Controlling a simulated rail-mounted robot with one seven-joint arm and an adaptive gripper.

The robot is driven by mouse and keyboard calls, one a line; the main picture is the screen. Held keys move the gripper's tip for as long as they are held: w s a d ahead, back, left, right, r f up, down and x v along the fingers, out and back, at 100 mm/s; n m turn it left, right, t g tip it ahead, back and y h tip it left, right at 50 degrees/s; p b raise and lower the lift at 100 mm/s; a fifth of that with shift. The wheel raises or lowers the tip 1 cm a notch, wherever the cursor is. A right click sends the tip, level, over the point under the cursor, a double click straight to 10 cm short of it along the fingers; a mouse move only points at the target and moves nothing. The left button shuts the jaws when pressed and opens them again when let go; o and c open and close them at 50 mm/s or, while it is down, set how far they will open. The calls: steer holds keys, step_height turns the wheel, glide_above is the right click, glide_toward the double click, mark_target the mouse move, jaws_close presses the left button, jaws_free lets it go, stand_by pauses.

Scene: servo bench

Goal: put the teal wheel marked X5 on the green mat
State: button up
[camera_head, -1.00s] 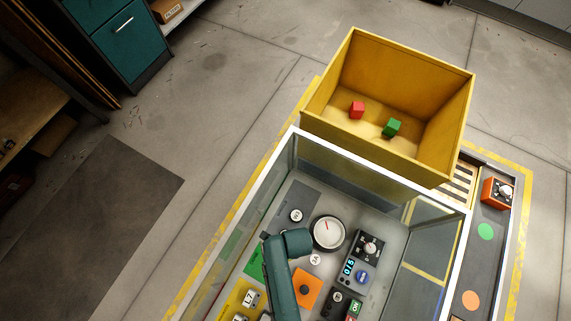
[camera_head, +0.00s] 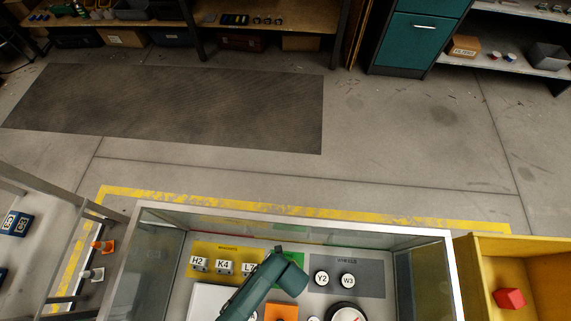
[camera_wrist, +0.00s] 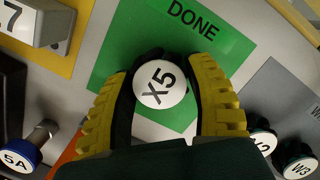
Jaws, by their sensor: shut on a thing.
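The wheel marked X5 (camera_wrist: 160,84) is between the yellow-padded fingers of my gripper (camera_wrist: 163,95) in the wrist view. My gripper is shut on it. Its white round label faces the camera; its teal colour does not show. The green mat (camera_wrist: 122,45), labelled DONE, lies directly behind the wheel in that view. Whether the wheel touches the mat or is held just above it, I cannot tell. In the head view, part of the green mat (camera_head: 299,259) shows behind my arm, which hides the gripper and the wheel.
A grey WHEELS mat (camera_head: 374,290) right of the green mat holds wheels Y2 (camera_head: 321,278) and W3 (camera_head: 348,281). A yellow mat (camera_head: 205,248) at left holds several blocks, including H2 (camera_head: 199,265). An orange pad (camera_head: 282,311) lies in front. Glass walls surround the bench.

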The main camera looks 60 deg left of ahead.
steer(key=shift+r, duration=0.1)
steer(key=o, duration=1.2)
steer(key=shift+c, duration=0.2)
step_height(320, 180, up, 12)
steer(key=d+p, duration=0.1)
steer(key=p, duration=0.6)
steer(key=shift+d+p, duration=0.3)
steer(key=shift+d, duration=0.1)
steer(key=shift+w, duration=0.15)
